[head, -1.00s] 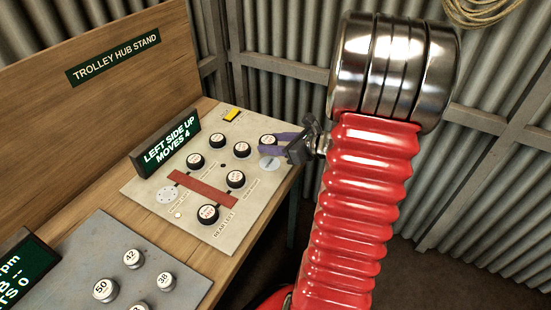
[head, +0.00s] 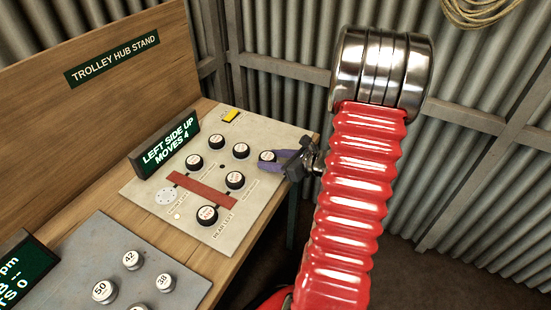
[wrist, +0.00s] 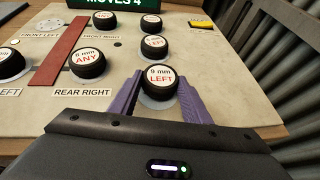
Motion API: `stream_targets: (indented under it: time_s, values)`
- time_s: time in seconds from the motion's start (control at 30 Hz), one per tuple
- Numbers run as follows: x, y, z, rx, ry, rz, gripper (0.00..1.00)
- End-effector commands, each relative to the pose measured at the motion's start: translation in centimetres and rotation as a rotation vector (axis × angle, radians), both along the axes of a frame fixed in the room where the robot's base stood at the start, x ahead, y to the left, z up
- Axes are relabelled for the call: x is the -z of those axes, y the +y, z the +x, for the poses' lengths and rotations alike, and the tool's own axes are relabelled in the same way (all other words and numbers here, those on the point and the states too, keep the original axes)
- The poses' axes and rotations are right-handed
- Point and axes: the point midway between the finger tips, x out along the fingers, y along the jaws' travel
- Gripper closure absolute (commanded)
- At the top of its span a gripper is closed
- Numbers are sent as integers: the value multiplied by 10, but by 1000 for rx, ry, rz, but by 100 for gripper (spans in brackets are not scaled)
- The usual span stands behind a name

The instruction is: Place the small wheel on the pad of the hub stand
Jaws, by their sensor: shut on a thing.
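My gripper (head: 277,158) is shut on a small black wheel (head: 267,156) at the right side of the hub stand board. In the wrist view the wheel (wrist: 162,79) reads "9 mm LEFT", between the purple fingers. A pale disc (wrist: 146,101) shows just under it; I cannot tell whether they touch. The hub stand (head: 245,222) has a red bar (head: 205,191) with corner positions. The front left pad (head: 166,196) is bare. Front right (head: 194,162), rear right (head: 235,180) and rear left (head: 207,215) carry wheels; the rear right one reads "6 mm ANY".
Two more wheels, one farther back (head: 217,142) and one nearer (head: 241,150), stand beyond the red bar. A display (head: 165,145) reads "LEFT SIDE UP MOVES 4". A yellow switch (head: 231,115) is at the back. A grey panel with numbered knobs (head: 104,291) is at the lower left.

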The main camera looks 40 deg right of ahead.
Motion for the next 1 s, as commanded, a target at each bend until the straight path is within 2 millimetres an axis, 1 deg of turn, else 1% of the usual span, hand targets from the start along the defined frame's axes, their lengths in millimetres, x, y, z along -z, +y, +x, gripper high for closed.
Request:
stream_targets:
  time_s: [0.07, 0.33, 0.53, 0.57, 0.8, 1.0]
  values:
    - [4, 0, 0, 0, 0, 0, 79]
    - [5, 0, 0, 0, 0, -1, 79]
    - [9, -1, 0, 2, 0, -1, 79]
    - [9, -1, 0, 2, 1, -1, 55]
    - [10, 1, -1, -1, 3, 0, 38]
    - [11, 2, -1, -3, 5, 2, 38]
